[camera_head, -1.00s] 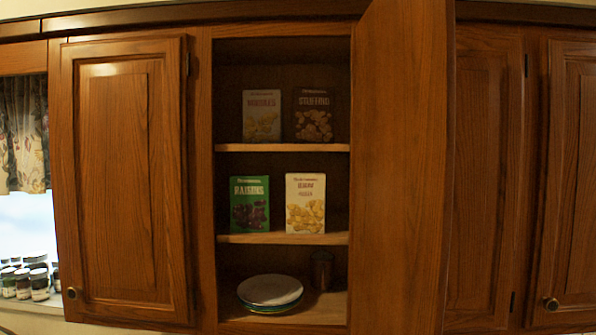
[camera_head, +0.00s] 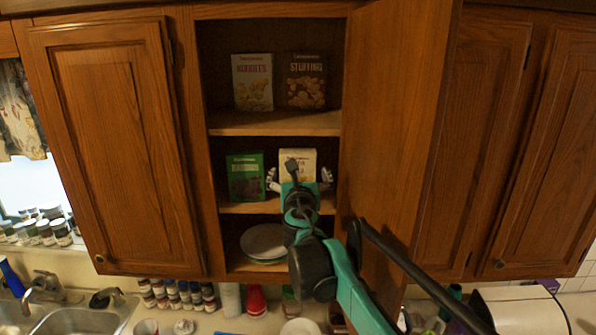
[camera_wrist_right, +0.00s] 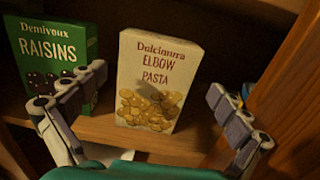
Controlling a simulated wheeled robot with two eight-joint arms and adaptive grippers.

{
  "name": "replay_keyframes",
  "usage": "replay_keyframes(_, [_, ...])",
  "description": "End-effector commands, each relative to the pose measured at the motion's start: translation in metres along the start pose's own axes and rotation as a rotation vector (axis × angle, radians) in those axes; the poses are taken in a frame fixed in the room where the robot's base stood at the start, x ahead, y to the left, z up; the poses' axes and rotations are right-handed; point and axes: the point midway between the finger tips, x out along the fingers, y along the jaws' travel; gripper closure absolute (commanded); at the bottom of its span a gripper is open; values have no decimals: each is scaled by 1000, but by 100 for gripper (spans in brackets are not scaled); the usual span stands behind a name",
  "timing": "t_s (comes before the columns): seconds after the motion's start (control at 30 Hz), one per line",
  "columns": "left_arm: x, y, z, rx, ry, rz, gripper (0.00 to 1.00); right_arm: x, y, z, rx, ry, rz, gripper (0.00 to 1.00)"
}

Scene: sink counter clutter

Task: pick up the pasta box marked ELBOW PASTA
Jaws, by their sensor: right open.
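The cream ELBOW PASTA box (camera_wrist_right: 155,85) stands upright on the cabinet's middle shelf, its label facing my right wrist camera. In the head view the same box (camera_head: 308,158) is partly hidden behind my right arm. My right gripper (camera_head: 299,176) is open in front of the box. In the wrist view its fingers (camera_wrist_right: 158,82) are spread, one on each side of the box, with nothing between them held. I cannot tell how far the fingertips are from the box front. My left gripper is not in view.
A green RAISINS box (camera_wrist_right: 55,50) stands close left of the pasta box, near the left finger. The open cabinet door (camera_head: 395,130) is just right of my arm. NOODLES (camera_head: 252,82) and STUFFING (camera_head: 305,80) boxes stand above; plates (camera_head: 264,241) lie below.

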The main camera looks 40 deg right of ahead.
Motion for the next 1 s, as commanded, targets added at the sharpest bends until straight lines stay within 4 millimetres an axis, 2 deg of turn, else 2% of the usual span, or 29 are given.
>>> replay_keyframes(0.33, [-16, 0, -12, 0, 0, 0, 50, 46, 3, 3, 4, 1, -1, 0])
replay_keyframes(0.47, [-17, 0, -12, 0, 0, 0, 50, 54, 2, 2, 4, 1, -1, 0])
replay_keyframes(0.67, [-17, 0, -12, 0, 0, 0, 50, 54, 3, 1, 5, 1, 0, 0])
replay_keyframes(0.77, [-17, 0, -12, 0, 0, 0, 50, 54, 3, 1, 5, 1, 0, 24])
replay_keyframes(0.9, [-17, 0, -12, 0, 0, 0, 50, 54, 3, 1, 5, 1, 0, 61])
replay_keyframes(1.0, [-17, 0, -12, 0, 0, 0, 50, 54, 3, 1, 5, 1, 0, 63])
